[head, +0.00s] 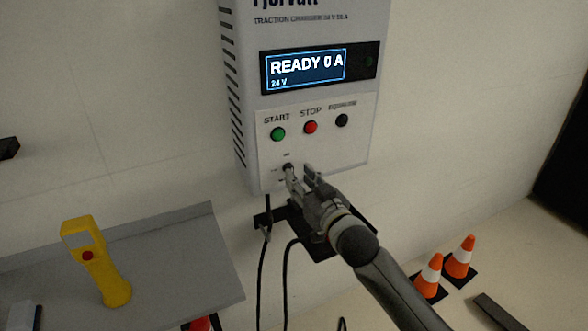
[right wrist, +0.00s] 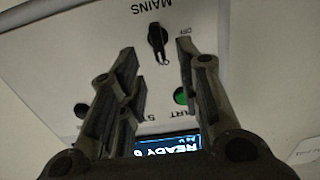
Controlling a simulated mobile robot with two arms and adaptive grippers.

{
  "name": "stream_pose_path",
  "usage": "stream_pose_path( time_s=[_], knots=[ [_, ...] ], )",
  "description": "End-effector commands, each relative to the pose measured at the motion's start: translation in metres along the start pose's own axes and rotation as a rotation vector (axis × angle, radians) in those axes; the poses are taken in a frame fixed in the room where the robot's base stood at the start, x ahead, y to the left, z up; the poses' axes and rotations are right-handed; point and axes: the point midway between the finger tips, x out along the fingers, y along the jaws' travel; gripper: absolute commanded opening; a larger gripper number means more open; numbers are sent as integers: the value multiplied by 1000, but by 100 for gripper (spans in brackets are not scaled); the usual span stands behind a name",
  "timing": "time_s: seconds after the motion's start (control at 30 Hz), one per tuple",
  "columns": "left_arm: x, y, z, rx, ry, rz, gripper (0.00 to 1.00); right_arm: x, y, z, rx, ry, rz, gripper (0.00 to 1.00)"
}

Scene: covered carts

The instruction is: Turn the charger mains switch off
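The grey charger (head: 312,40) hangs on the wall, its lit display reading "READY 0 A" and "24 V". Its black mains knob (head: 288,167) is low on the front panel, partly covered by my right gripper. In the right wrist view the knob (right wrist: 157,42) lies under the "MAINS" label, upside down there, with "OFF" to its side. The knob's long axis runs roughly upright, across from the OFF mark. My right gripper (head: 299,171) is open at the panel, with its fingers (right wrist: 156,48) on either side of the knob and gaps visible. My left gripper is not in view.
Green START (head: 278,134), red STOP (head: 310,127) and black equalise (head: 342,120) buttons sit above the switch. Black cables (head: 262,275) hang below the charger. Orange cones (head: 430,277) stand at lower right.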

Motion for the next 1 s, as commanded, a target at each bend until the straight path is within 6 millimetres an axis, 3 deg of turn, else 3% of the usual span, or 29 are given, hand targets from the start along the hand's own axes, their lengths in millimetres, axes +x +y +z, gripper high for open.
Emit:
stream_pose_path(
  time_s=[0.3,0.73,1.0],
  knots=[
    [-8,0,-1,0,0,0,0,34,0,0,0,-1,0,32],
    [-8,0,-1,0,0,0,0,40,0,0,-1,0,-1,32],
    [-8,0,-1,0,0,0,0,40,0,0,-1,0,0,0]
  ],
)
